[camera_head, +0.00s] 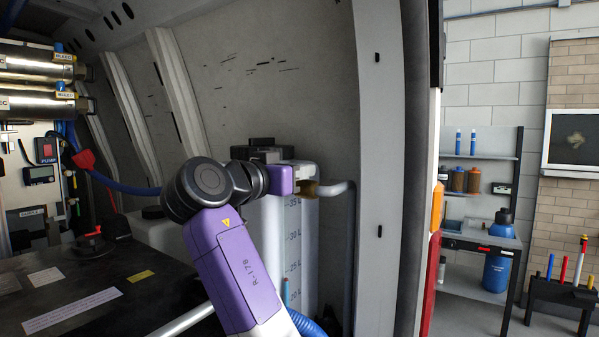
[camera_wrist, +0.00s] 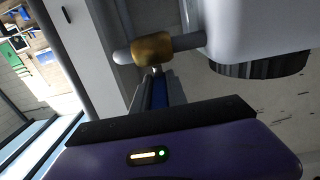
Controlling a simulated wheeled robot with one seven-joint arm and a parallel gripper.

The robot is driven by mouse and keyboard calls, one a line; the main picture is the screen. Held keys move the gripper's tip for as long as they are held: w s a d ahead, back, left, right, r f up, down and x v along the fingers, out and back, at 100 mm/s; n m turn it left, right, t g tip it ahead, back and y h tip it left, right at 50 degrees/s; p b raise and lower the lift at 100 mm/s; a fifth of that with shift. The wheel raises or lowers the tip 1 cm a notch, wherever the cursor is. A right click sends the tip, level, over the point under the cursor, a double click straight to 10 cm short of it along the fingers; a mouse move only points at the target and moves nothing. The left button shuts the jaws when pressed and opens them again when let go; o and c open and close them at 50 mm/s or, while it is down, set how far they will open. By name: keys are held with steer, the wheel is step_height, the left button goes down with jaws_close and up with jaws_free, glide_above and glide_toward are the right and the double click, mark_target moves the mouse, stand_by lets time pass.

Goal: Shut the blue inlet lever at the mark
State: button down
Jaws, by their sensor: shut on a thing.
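The blue inlet lever (camera_wrist: 160,90) shows in the wrist view as a narrow blue strip below a brass valve body (camera_wrist: 152,48). The valve sits on a grey pipe (camera_wrist: 187,42). My gripper (camera_wrist: 158,85) is shut on the blue lever, with a dark finger on each side of it. In the head view the brass valve (camera_head: 309,188) shows beside my wrist, and the lever is hidden there. I cannot make out the mark in either view. The lever's exact angle to the pipe is hard to tell.
A white graduated tank (camera_head: 292,245) stands below the valve, and a grey pipe (camera_head: 348,230) runs down its right side. A dark-topped bench (camera_head: 70,285) with a red-handled valve (camera_head: 93,233) is at the left. A curved wall frame (camera_head: 385,180) stands close on the right.

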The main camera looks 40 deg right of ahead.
steer(key=c, duration=1.3)
jaws_free()
steer(key=b+v, duration=0.2)
steer(key=v, duration=0.5)
steer(key=shift+s+a, duration=0.15)
steer(key=shift+a, duration=0.2)
steer(key=shift+a, duration=0.1)
